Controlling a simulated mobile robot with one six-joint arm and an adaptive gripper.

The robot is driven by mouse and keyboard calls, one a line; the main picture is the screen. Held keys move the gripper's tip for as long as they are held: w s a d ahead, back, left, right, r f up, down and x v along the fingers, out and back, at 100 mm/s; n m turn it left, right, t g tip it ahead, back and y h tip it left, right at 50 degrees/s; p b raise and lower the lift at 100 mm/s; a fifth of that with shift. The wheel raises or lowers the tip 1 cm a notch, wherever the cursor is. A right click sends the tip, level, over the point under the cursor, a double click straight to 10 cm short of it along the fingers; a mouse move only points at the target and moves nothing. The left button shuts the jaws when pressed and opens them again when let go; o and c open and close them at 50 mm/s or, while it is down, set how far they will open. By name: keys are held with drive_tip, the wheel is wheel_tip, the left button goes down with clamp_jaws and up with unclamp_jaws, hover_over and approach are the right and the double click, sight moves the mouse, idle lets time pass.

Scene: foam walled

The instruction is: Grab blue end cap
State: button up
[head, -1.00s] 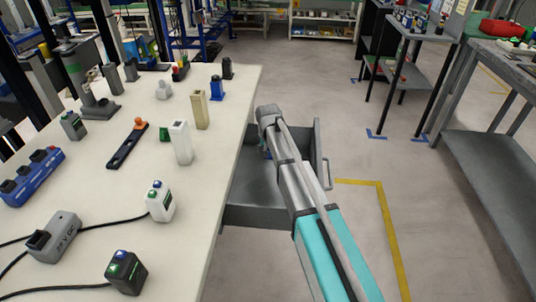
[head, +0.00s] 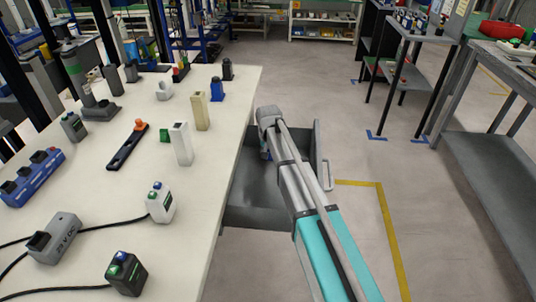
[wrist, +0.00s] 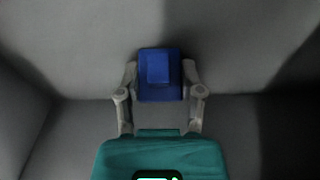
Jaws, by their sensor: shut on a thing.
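The blue end cap (wrist: 158,90) is a small blue block with a raised middle. In the wrist view it sits between the two grey fingers of my gripper (wrist: 160,76), which are shut on it from both sides. Both are inside the open grey drawer (head: 250,185) at the right side of the workbench, low against its inner surface. In the head view my arm hides most of the gripper, and only a sliver of blue shows beside it. Whether the cap touches the drawer floor I cannot tell.
The white workbench (head: 95,215) on the left carries several parts, among them a cream block (head: 201,112), a white block (head: 181,143) and a blue-based part (head: 217,89). The drawer's walls surround my gripper closely. The floor (head: 355,150) to the right is open.

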drive_tip(key=shift+r, duration=0.2)
wheel_tip(320, 180, up, 2)
drive_tip(key=shift+r+p, duration=0.1)
drive_tip(key=shift+p, duration=1.1)
drive_tip(key=s+d+r+p, duration=0.3)
drive_tip(key=s+r+p, duration=0.7)
drive_tip(key=s, duration=0.3)
drive_tip(key=shift+s+d+r, duration=0.2)
drive_tip(key=shift+s+d, duration=0.05)
drive_tip(key=shift+d, duration=0.05)
